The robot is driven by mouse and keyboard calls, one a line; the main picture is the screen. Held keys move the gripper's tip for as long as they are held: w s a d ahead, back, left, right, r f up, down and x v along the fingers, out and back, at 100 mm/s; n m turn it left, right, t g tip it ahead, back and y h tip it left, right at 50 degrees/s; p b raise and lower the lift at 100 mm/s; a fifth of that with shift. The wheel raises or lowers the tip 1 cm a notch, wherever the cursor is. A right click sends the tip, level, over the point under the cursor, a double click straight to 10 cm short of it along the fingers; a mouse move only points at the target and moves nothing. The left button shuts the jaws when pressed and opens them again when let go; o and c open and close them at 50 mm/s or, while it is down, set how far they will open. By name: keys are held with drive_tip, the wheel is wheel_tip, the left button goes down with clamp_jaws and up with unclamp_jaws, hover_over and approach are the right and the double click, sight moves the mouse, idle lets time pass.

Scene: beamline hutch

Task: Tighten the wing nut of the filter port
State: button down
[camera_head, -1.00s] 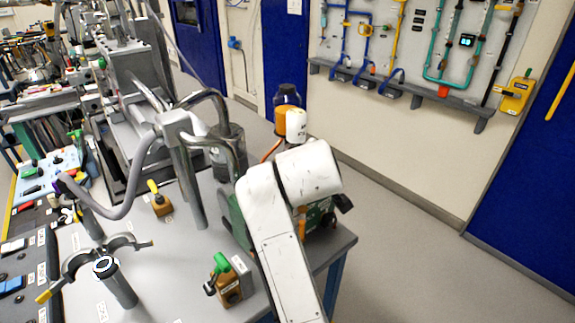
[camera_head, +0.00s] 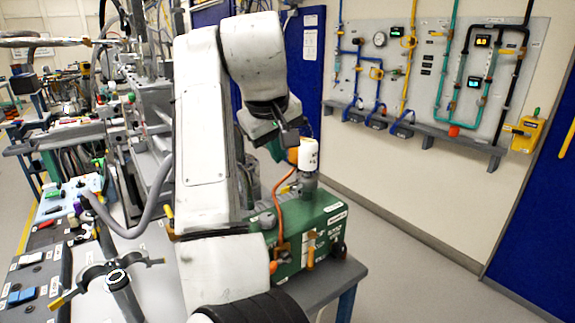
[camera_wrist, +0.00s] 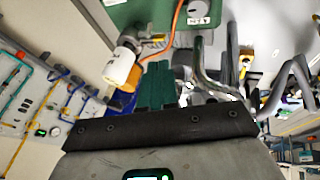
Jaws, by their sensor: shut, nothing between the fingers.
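My gripper (camera_head: 276,146) is in the air beside a white cylinder (camera_head: 308,155), which stands on the green pump box (camera_head: 318,215). Its green fingers are together and empty in the wrist view (camera_wrist: 157,84). The white cylinder also shows in the wrist view (camera_wrist: 120,66), left of the fingers, with an orange part below it. At the lower left of the head view, an open hinged clamp (camera_head: 92,273) with a yellow tip sits around an upright grey pipe. I cannot make out a wing nut or tell which port is the filter port.
My arm hides much of the bench (camera_head: 150,272) middle. An orange hose (camera_head: 280,200) runs along the pump. A grey hose (camera_head: 133,228) arches behind the clamp. The wall panel (camera_head: 400,80) carries colored pipes above a grey ledge. Open floor lies to the right.

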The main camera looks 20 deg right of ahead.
drive_tip(key=p, duration=0.1)
approach(297, 189)
wheel_tip(297, 189, down, 3)
drive_tip(key=w+a, duration=0.1)
drive_tip(key=a, duration=0.1)
drive_tip(key=shift+w+d+f+p, duration=0.25)
drive_tip(key=shift+d+f, duration=0.25)
drive_tip(key=shift+d, duration=0.35)
drive_tip(key=shift+w+d+f+p, duration=0.1)
drive_tip(key=shift+w+d+f, duration=0.3)
drive_tip(key=shift+d, duration=0.45)
drive_tip(key=shift+w+d+r+p, duration=0.1)
drive_tip(key=shift+d+p, duration=0.3)
drive_tip(key=shift+p, duration=0.75)
drive_tip(key=shift+w+d+r+p, duration=0.1)
drive_tip(key=shift+d+p, duration=0.25)
drive_tip(key=shift+p, duration=0.75)
drive_tip(key=shift+d+f+p, duration=0.1)
drive_tip(key=shift+d+p, duration=0.15)
drive_tip(key=shift+p, duration=0.4)
drive_tip(key=shift+w+d, duration=0.1)
drive_tip(key=shift+f+p, duration=0.15)
drive_tip(key=shift+p, duration=0.2)
